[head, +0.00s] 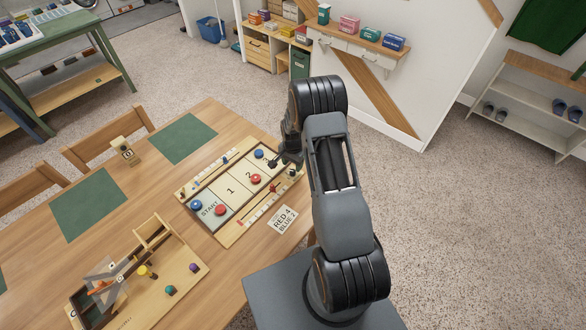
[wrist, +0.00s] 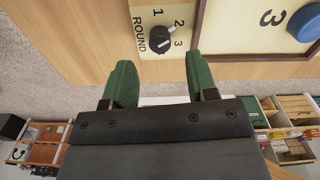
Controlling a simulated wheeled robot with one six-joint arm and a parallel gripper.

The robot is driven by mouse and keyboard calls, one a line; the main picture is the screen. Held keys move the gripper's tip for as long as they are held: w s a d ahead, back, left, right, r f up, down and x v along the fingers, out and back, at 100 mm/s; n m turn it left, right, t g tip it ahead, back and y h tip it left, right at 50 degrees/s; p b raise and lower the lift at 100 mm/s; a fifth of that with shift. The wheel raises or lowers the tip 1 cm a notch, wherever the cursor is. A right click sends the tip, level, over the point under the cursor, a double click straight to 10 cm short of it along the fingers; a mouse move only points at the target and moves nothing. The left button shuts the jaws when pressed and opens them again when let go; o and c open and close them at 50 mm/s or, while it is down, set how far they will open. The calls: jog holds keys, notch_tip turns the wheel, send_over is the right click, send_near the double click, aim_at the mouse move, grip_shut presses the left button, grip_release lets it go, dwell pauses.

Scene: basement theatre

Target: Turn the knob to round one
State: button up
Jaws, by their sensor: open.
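The black round knob (wrist: 160,40) sits on a cream plate marked ROUND, with 1, 2 and 3 beside it, in the wrist view. A pale pointer mark shows on the knob, but I cannot tell for sure which number it points to. My gripper (wrist: 158,72) is open, with its two green fingers apart and nothing between them. The knob lies just beyond the fingertips, roughly centred on the gap, not between them. In the head view my gripper (head: 278,162) is over the right end of the game board (head: 219,212), and my wrist partly hides that end.
Blue and red discs (head: 255,179) lie on the board, and a blue disc (wrist: 304,24) shows near the knob. A score card (head: 283,219) lies in front of the board. Green mats (head: 183,138) lie behind.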

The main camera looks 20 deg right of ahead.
aim_at(293, 171)
jog(key=shift+f+p, duration=0.35)
jog(key=shift+f, duration=1.95)
jog(key=c, duration=0.9)
